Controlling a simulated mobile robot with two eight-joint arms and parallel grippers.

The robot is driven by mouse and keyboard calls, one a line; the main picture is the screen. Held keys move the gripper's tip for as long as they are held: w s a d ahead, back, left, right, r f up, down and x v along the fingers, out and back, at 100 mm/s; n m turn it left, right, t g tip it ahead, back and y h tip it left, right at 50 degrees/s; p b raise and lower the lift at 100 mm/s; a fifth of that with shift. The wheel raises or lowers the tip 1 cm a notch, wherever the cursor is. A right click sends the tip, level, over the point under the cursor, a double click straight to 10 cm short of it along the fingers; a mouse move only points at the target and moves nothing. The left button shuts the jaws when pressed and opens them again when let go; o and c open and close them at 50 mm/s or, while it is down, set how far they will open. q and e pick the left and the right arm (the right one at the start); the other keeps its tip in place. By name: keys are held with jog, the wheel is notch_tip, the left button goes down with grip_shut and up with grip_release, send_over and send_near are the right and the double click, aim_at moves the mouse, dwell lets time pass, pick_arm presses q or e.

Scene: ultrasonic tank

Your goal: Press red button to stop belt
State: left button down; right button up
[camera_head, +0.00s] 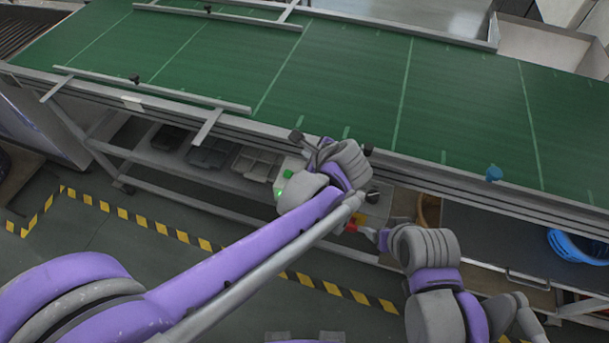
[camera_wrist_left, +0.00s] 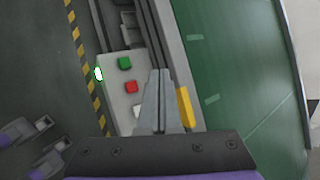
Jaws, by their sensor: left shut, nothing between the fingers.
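The control box (camera_wrist_left: 118,80) stands beside the belt in the left wrist view. It carries a green button (camera_wrist_left: 124,63), the red button (camera_wrist_left: 131,87) and a white button (camera_wrist_left: 137,110) in a row, with a lit green lamp (camera_wrist_left: 98,73) at its edge. My left gripper (camera_wrist_left: 160,75) is shut and empty, to the belt side of the red button and apart from it in this view. In the head view my left gripper (camera_head: 297,137) is at the belt's near edge, and my left arm covers much of the box. My right gripper (camera_wrist_left: 52,134) looks open, over the floor.
The green conveyor belt (camera_head: 330,75) runs across the head view, with a metal rail along its near side. Grey trays (camera_head: 257,163) sit on a shelf below. A blue ring-shaped item (camera_head: 565,245) lies at the right. Yellow-black tape (camera_head: 160,228) marks the floor.

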jog(key=shift+f, duration=0.1)
pick_arm(q)
notch_tip(320, 180, down, 8)
jog(key=b, duration=0.4)
jog(key=shift+r, duration=0.1)
jog(key=shift+f+b, duration=0.5)
pick_arm(e)
notch_tip(320, 180, down, 7)
jog(key=s, duration=0.2)
jog(key=shift+s, duration=0.3)
jog(key=shift+g, duration=0.3)
pick_arm(q)
jog(key=shift+f, duration=0.1)
dwell(0.4)
jog(key=shift+f+b, duration=0.3)
pick_arm(e)
jog(key=shift+s+f, duration=0.1)
jog(key=shift+f, duration=0.2)
